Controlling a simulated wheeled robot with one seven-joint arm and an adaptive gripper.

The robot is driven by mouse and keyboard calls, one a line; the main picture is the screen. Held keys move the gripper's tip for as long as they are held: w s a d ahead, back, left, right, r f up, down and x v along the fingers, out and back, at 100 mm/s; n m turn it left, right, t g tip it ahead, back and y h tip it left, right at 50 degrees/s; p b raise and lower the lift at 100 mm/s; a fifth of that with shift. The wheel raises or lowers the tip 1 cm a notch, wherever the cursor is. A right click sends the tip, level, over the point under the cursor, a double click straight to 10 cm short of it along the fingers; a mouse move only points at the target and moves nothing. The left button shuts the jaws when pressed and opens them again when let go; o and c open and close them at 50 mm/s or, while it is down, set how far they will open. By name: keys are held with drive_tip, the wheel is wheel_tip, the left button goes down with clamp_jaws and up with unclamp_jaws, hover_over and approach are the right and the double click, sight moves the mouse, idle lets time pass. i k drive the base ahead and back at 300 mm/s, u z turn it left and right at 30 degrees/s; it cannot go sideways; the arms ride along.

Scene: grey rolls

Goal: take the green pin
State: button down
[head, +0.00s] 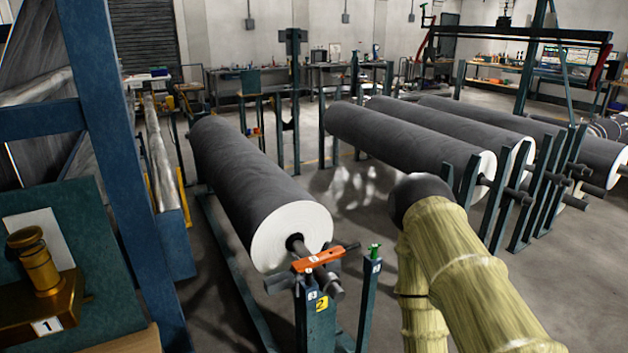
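The green pin (375,250) stands upright at the top of a narrow dark teal post (369,298), right of the front end of the nearest grey roll. A small white label is on the post just below it. My arm in its pale yellow sleeve rises at the right, bends at a dark joint and comes back down out of the bottom of the picture. My gripper is out of view, so its opening and anything in it cannot be seen.
The nearest grey roll (250,180) rests on a stand, with an orange bar (318,258) across its shaft by the pin. More rolls (410,140) lie behind my arm. A blue upright (115,150) and a brass object (36,262) are at left. Some floor (350,195) between rolls is clear.

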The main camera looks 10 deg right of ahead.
sight(374, 249)
drive_tip(key=z, duration=0.45)
drive_tip(key=k, duration=0.55)
drive_tip(key=z, duration=0.85)
drive_tip(key=i, duration=1.05)
drive_tip(key=u, duration=0.65)
